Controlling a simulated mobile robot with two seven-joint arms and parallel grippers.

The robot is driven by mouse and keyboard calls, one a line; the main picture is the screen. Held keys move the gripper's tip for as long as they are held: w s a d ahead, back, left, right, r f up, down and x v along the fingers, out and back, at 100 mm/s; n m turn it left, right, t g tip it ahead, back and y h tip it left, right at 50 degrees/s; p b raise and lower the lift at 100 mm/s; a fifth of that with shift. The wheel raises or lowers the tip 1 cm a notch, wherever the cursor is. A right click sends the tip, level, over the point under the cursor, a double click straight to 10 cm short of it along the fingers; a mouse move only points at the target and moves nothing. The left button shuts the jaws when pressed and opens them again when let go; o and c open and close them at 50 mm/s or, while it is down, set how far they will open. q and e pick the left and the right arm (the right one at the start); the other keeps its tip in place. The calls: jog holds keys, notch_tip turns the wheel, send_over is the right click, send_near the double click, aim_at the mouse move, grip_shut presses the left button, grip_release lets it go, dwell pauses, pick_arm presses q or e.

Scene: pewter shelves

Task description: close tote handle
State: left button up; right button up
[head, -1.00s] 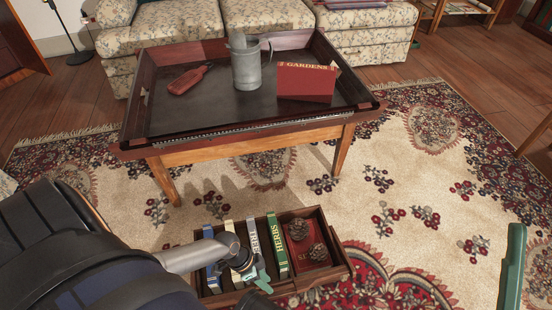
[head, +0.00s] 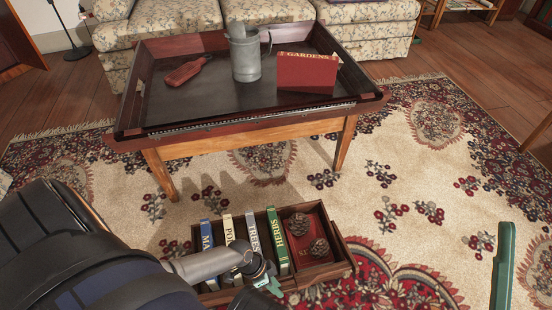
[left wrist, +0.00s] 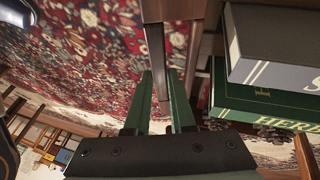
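The wooden tote (head: 345,262) stands on the rug, with a row of upright books and pine cones in it. My left gripper (head: 268,284) is at the tote's near side, low in the head view. In the left wrist view its two green fingers (left wrist: 160,82) are apart. A dark narrow bar, perhaps the tote handle (left wrist: 156,50), runs down from the tote's wood and ends in the gap between the fingers. I cannot tell whether they touch it. A green piece, seemingly a finger of my right gripper (head: 503,268), shows at the right edge; its opening is hidden.
The tote holds the green HERBS book (head: 277,240) and a red book (head: 315,248) under the pine cones (head: 299,223). A low table (head: 215,143) with a metal mug (head: 245,60) and a red book stands behind. Open rug lies to the right.

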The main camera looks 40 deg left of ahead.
pick_arm(q)
grip_shut()
dwell(0.9)
pick_arm(e)
jog(key=shift+r, duration=0.1)
